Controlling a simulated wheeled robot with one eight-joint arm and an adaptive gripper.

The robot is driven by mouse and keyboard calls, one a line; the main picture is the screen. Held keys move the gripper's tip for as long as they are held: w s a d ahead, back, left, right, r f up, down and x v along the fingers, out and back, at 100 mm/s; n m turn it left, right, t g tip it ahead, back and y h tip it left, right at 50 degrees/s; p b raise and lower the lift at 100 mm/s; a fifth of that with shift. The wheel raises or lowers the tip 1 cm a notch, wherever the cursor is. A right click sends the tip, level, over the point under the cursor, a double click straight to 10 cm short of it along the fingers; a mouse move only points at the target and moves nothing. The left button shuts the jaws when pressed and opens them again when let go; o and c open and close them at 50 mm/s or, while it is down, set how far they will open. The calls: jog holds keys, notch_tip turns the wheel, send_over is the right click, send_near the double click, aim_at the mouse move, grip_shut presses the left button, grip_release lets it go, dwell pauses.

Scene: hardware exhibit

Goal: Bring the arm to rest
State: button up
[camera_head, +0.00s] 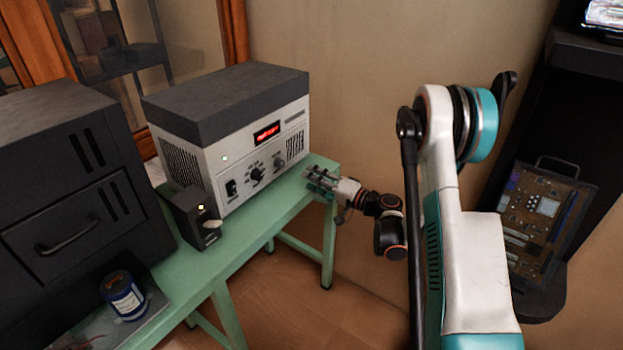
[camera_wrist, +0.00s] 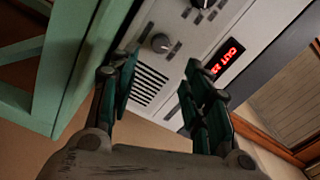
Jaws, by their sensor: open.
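My arm (camera_head: 450,220), white and teal, rises at the right of the head view. My gripper (camera_head: 312,181) reaches left to the right end of the green table, near the front right corner of a grey-and-white power supply box. In the wrist view my gripper (camera_wrist: 160,90) has its two teal fingers apart with nothing between them. The box's front panel (camera_wrist: 190,50), with knobs and a red lit display, lies beyond the fingers. Whether the fingers touch the box or table cannot be told.
The green table (camera_head: 195,272) carries the power supply (camera_head: 225,135), a small black device (camera_head: 190,215), a blue-labelled cylinder (camera_head: 124,297) and a large black cabinet (camera_head: 75,190). A circuit board (camera_head: 540,205) leans on a black stand at right. Floor (camera_head: 300,295) beside the table is clear.

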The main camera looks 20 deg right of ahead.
jog(key=s+a+r+n+g+h, duration=0.4)
jog(key=s+a+r+g, duration=0.2)
jog(key=s+a+r, duration=0.6)
jog(key=s+d+r+n+h, duration=0.1)
jog(key=s+d+h, duration=0.1)
jog(key=s, duration=1.1)
jog(key=s+d+r+n+g+h, duration=0.1)
jog(key=s+d+h, duration=0.2)
jog(key=s, duration=0.9)
jog(key=shift+s+d+r+n+h, duration=0.2)
jog(key=shift+s+r+n+h, duration=0.15)
jog(key=shift+h, duration=0.45)
